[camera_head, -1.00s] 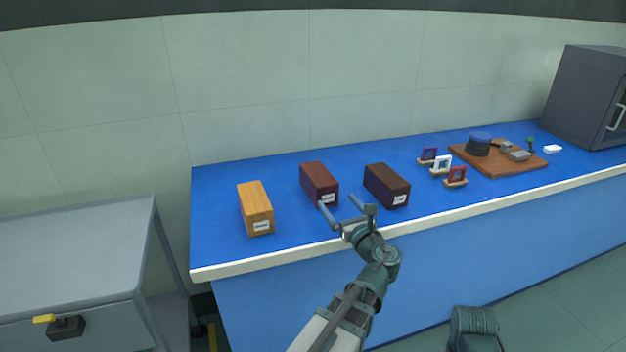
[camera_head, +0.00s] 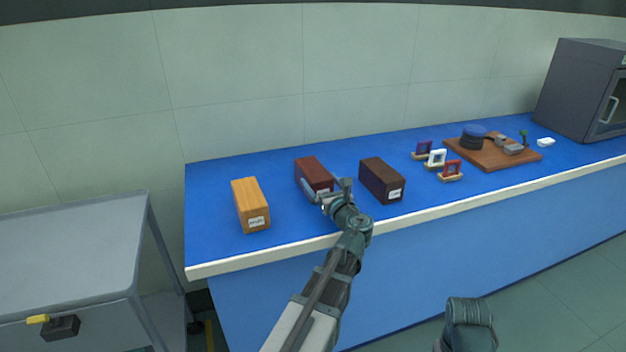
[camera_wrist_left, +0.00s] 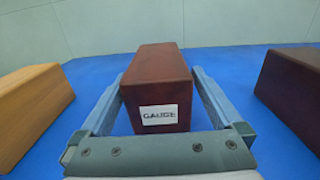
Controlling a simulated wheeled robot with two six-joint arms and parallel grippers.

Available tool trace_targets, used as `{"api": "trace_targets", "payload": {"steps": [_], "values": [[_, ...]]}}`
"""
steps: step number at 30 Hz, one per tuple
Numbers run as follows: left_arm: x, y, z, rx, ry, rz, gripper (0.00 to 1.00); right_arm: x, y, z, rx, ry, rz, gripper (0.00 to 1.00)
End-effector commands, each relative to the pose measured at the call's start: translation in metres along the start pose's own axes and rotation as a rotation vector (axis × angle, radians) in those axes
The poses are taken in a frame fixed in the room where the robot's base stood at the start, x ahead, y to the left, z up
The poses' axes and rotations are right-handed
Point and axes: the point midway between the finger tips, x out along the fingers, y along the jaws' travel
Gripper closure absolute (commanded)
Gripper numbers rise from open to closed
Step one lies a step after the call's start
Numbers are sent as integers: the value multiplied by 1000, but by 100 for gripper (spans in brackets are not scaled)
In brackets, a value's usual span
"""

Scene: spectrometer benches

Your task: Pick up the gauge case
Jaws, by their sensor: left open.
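The gauge case (camera_head: 313,172) is a reddish-brown wooden box on the blue bench top, the middle one of three boxes. In the left wrist view the gauge case (camera_wrist_left: 158,78) faces me with a white label reading "GAUGE". My left gripper (camera_head: 325,187) is open at the near end of the case. In the left wrist view my left gripper (camera_wrist_left: 158,95) has one finger on each side of the case, with the near part of the box between them. Contact with its sides cannot be told.
A yellow-orange box (camera_head: 251,206) stands left of the case and a dark brown box (camera_head: 381,180) right of it. Small framed pieces, a wooden board (camera_head: 495,159) and a grey cabinet (camera_head: 580,90) are further right. A grey cart (camera_head: 70,245) stands left.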

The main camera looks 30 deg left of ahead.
Motion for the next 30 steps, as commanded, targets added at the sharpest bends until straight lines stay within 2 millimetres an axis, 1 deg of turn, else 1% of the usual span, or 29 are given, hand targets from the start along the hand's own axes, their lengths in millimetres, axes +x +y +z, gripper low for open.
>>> {"api": "trace_targets", "payload": {"steps": [5,8,12,15,22,26,27,29,30], "values": [[7,0,0,0,0,0,0,0,0,0,0,0,0,48],[19,1,0,0,0,2,0,0,0,0,0,0,0,48],[41,1,0,0,0,2,0,0,0,0,0,0,0,48],[51,2,0,0,0,0,0,0,0,0,0,0,0,48],[52,2,0,0,0,-1,0,0,0,0,0,0,0,48],[51,3,0,0,0,-1,23,0,0,0,0,0,0,48],[51,3,0,0,0,-1,31,0,0,0,0,0,0,48],[51,3,0,0,0,-1,41,0,0,0,0,0,0,48],[51,3,0,0,0,-1,49,0,0,0,0,0,0,48]]}}
